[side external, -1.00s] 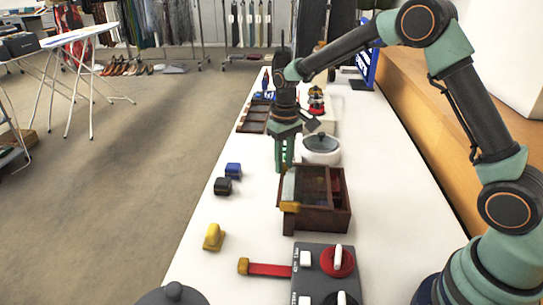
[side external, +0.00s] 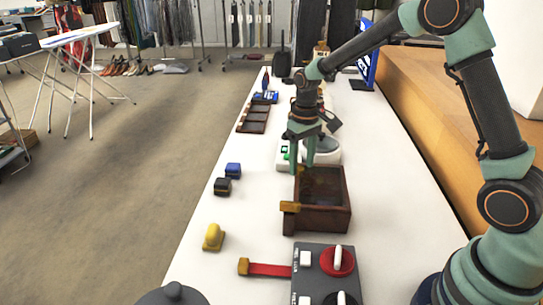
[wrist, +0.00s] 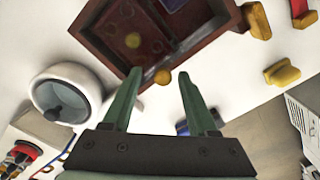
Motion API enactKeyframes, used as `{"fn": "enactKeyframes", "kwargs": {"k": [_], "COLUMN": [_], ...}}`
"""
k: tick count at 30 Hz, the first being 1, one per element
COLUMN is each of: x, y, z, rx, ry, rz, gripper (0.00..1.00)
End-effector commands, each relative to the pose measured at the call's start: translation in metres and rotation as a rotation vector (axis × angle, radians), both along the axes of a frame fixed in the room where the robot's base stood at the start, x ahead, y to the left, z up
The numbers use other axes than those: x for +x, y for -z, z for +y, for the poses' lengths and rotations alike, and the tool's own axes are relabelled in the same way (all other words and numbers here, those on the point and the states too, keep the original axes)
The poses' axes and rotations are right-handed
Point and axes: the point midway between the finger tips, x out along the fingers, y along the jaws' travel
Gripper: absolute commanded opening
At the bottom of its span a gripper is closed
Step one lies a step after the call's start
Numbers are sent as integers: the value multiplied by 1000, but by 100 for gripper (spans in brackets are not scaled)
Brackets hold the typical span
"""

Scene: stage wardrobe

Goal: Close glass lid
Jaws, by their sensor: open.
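The dark red-brown wooden box (side external: 318,222) stands on the white table, with a yellow block-like handle (side external: 290,207) at its near left corner. My gripper (side external: 301,168) is open and empty, pointing down at the box's far left corner. In the wrist view its green fingers (wrist: 153,88) are apart below the knob.
A white pot with a dark lid (side external: 326,146) stands just behind the box. Blue (side external: 233,169) and black (side external: 222,187) blocks and a yellow block (side external: 213,237) lie to the left. A control panel with a red knob (side external: 338,262) is in front. The table between is clear.

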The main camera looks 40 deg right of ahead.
Motion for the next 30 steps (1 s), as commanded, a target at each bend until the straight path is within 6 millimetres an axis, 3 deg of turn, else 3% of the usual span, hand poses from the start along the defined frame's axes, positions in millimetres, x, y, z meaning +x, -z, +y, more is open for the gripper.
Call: {"fn": "enactKeyframes", "kwargs": {"k": [7,21,30], "x": [1,1,0], "y": [-15,-103,-121], "z": [1,0,0], "rx": [0,0,0], "ry": [-1,0,0], "rz": [-2,-4,0], "gripper": [59,59,59]}}
